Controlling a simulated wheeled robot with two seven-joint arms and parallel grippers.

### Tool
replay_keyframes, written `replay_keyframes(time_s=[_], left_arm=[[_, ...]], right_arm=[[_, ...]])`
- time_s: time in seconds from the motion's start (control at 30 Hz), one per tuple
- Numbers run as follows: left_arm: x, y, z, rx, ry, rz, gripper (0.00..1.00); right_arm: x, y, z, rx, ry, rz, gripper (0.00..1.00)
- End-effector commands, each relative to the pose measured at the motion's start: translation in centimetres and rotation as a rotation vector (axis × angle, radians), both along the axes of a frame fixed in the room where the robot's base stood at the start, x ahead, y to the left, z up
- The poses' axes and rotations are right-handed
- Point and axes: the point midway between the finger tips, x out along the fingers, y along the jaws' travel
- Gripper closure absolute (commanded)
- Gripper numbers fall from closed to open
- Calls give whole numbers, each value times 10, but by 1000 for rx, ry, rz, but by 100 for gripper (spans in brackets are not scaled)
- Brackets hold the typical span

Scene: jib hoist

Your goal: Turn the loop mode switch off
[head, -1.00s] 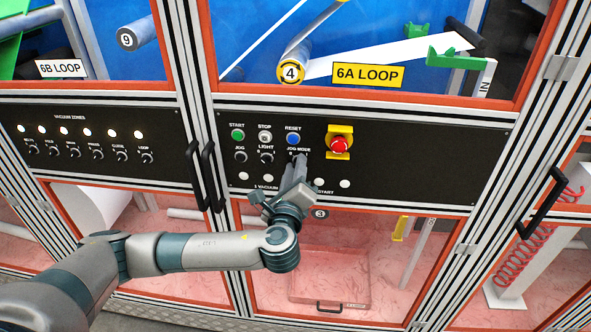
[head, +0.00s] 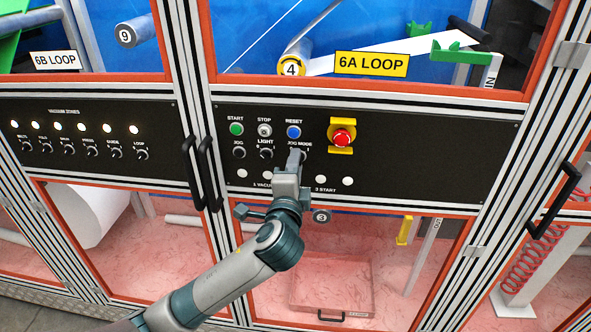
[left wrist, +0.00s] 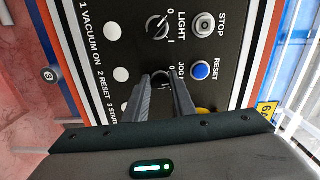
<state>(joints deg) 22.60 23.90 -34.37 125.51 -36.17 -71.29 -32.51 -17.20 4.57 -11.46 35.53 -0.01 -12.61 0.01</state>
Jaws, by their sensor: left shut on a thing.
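The black panel (head: 400,155) under the 6A LOOP window carries a knob labelled JOG MODE; I see no label reading "loop mode" there. My left gripper (head: 296,156) reaches up to this knob and covers most of it. In the left wrist view, the jog mode knob (left wrist: 160,77) sits between the tips of the two fingers (left wrist: 165,84), which are shut on it. Its exact turn angle is hard to read. A small knob labelled LOOP (head: 140,154) ends the vacuum zones row on the left panel. My right gripper is not in view.
Close by are the light knob (head: 266,153), the blue reset button (head: 294,132), the green start button (head: 237,129) and the red emergency stop (head: 342,138). Black door handles (head: 191,172) stand out left of the panel. White round buttons (head: 348,181) lie below.

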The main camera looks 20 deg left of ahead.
Motion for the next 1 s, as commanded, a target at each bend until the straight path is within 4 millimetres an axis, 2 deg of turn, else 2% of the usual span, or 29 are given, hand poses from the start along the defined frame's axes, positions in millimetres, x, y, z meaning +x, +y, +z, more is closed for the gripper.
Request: replay_keyframes(time_s=[0.03, 0.6, 1.0], left_arm=[[0, -1, -5, -50, -6, -1, 99], [0, -2, -6, -542, -124, 1, 99], [0, -2, -5, -688, -162, -1, 99]], right_arm=[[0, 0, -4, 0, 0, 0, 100], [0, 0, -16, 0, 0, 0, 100], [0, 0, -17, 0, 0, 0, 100]])
